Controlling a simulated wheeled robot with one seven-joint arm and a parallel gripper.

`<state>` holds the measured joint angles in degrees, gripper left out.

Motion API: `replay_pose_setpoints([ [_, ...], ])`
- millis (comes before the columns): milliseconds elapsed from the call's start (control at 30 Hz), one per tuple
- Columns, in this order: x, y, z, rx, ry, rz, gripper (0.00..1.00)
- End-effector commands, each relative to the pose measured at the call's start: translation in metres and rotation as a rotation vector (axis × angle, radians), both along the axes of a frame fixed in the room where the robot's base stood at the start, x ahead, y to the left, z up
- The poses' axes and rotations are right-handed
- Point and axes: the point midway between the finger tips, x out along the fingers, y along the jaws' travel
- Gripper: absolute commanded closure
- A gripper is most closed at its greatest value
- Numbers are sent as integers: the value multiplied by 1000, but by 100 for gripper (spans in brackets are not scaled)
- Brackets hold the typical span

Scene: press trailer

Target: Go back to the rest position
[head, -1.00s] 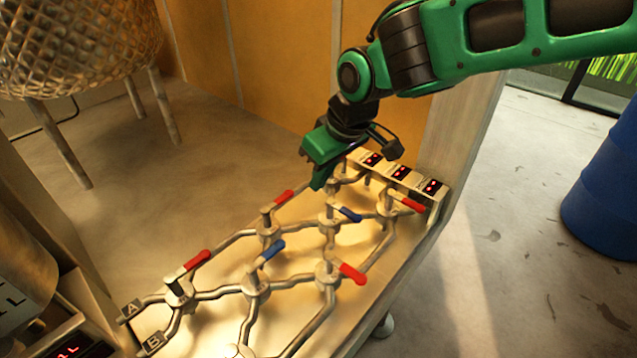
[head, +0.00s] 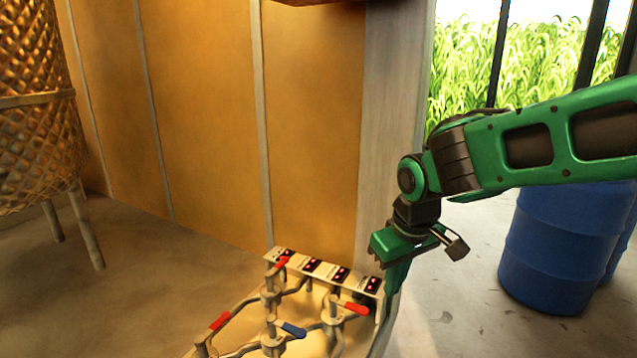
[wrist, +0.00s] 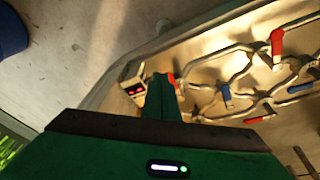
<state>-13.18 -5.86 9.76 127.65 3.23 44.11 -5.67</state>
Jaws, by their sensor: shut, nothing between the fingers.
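My gripper (head: 394,290) hangs at the right end of the pipe-and-valve panel in the head view, pointing down, with its fingertips partly cut from clear sight. In the wrist view its green fingers (wrist: 162,98) are together and hold nothing. The panel's valves have red and blue handles; a red handle (head: 356,309) and a blue handle (head: 293,329) are near the gripper's left. I cannot tell whether the fingers touch the panel's edge.
A row of red-lit displays (head: 312,266) lines the panel's far end. A blue barrel (head: 563,245) stands on the floor at right. A woven basket on legs (head: 38,120) stands at left. A yellow panelled wall (head: 205,110) closes the back.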

Motion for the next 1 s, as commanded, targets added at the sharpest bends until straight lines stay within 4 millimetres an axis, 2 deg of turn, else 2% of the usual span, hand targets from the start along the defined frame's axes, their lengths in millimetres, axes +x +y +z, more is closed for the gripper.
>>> replay_pose_setpoints([
  [33,-7,-34,2,-8,9,-81,100],
  [167,-39,-113,2,-22,51,-290,100],
  [200,-53,-136,2,-21,66,-356,100],
  [300,-93,-187,-1,-13,106,-531,100],
  [400,-139,-225,-7,9,150,-698,100],
  [500,-182,-248,-13,39,190,-840,100],
  [600,-213,-259,-19,65,221,-940,100],
  [700,-230,-263,-22,82,239,-993,100],
  [1000,-235,-264,-24,87,245,-1009,100],
])
